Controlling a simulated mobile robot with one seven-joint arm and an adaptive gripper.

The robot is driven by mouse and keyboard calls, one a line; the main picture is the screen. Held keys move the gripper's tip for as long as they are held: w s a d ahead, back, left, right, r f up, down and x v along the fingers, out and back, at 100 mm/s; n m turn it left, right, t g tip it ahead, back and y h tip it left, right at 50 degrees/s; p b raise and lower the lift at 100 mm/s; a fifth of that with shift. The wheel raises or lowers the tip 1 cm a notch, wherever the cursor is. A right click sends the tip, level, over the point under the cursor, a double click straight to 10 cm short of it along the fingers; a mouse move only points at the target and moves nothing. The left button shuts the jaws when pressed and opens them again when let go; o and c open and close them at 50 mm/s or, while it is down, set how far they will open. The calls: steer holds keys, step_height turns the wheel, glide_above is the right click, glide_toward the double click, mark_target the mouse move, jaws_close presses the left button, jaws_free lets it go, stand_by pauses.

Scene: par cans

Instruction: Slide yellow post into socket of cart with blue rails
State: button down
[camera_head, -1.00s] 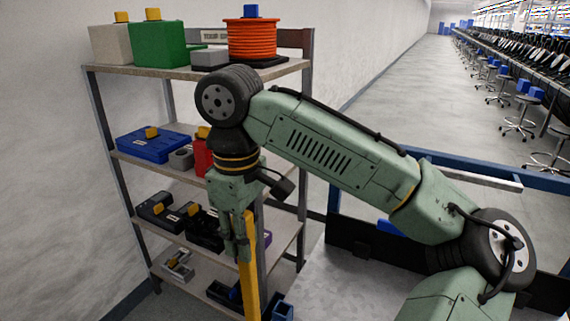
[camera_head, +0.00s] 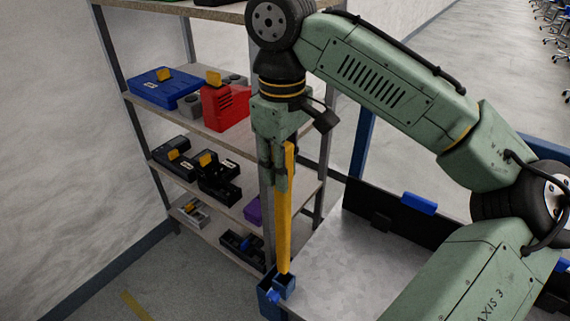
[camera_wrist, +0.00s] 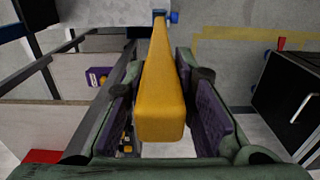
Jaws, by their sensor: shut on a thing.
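The yellow post (camera_head: 285,225) hangs nearly upright from my gripper (camera_head: 276,178), which is shut on its upper part. In the wrist view the post (camera_wrist: 161,90) runs away between the two dark finger pads. The cart (camera_head: 335,268) has a grey metal bed and blue rails. Its blue socket (camera_head: 284,284) is at the near left corner. The post's lower end meets the socket's mouth in the head view. I cannot tell whether it is inside or just above. The socket also shows at the post's far end in the wrist view (camera_wrist: 173,16).
A shelf rack (camera_head: 205,120) stands close to the left of my gripper and the cart. It holds a blue case (camera_head: 162,88), a red box (camera_head: 226,107) and black tool cases. A dark panel (camera_head: 372,207) borders the cart bed. Open floor lies at lower left.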

mark_target(283, 208)
steer(key=shift+f+b, duration=3.25)
steer(key=shift+b, duration=0.25)
steer(key=shift+f+b, duration=0.6)
steer(key=shift+f, duration=1.2)
steer(key=c, duration=1.3)
jaws_free()
step_height(283, 208, up, 12)
steer(key=shift+r, duration=0.1)
